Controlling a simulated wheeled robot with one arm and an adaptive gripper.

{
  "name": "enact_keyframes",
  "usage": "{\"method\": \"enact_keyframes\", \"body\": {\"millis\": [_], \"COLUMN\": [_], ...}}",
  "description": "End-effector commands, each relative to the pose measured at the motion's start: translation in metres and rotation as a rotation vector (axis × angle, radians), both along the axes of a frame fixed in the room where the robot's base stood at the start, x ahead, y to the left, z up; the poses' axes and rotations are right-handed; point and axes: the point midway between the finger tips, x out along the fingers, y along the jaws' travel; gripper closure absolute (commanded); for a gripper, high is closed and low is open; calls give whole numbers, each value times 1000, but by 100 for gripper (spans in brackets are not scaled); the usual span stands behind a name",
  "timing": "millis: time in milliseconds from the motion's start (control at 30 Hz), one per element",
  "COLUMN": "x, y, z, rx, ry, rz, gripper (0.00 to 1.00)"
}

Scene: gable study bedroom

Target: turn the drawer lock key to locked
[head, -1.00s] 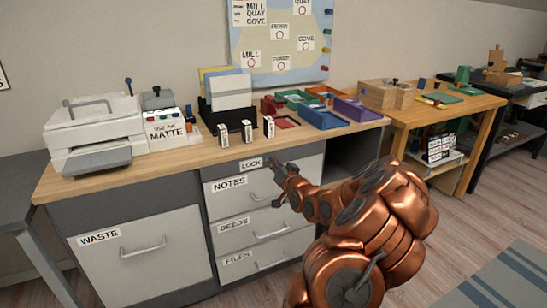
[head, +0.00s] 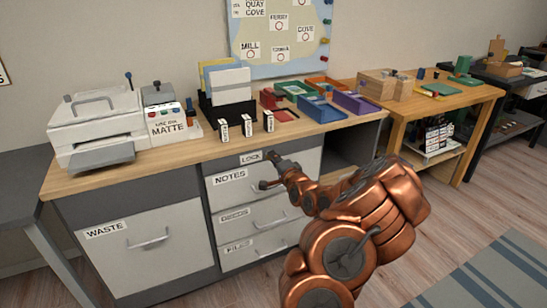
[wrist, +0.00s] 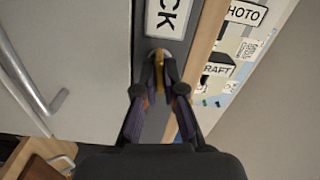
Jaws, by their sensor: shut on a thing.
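The drawer lock is on the grey strip under the desktop, beside the LOCK label (head: 250,157); the label also shows in the wrist view (wrist: 168,14). My gripper (head: 271,157) is at the lock, just right of the label. The NOTES drawer (head: 290,169) below appears closed.
The NOTES drawer's handle (wrist: 30,75) stands out close to my gripper. The desktop edge (wrist: 205,45) runs along its other side. Several small labelled blocks (head: 246,129) stand on the desktop above. The floor in front is clear.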

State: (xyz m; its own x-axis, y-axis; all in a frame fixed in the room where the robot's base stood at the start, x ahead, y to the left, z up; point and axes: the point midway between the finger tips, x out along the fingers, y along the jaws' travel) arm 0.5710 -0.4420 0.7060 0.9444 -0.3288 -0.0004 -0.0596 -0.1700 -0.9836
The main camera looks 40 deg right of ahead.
Motion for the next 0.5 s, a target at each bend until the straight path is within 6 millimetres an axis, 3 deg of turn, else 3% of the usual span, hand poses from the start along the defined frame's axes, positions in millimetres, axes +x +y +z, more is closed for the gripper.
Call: {"method": "enact_keyframes", "body": {"millis": [500], "x": [0], "y": [-2], "z": [1], "rx": [177], "ry": [-66], "rz": [-3], "gripper": [100]}}
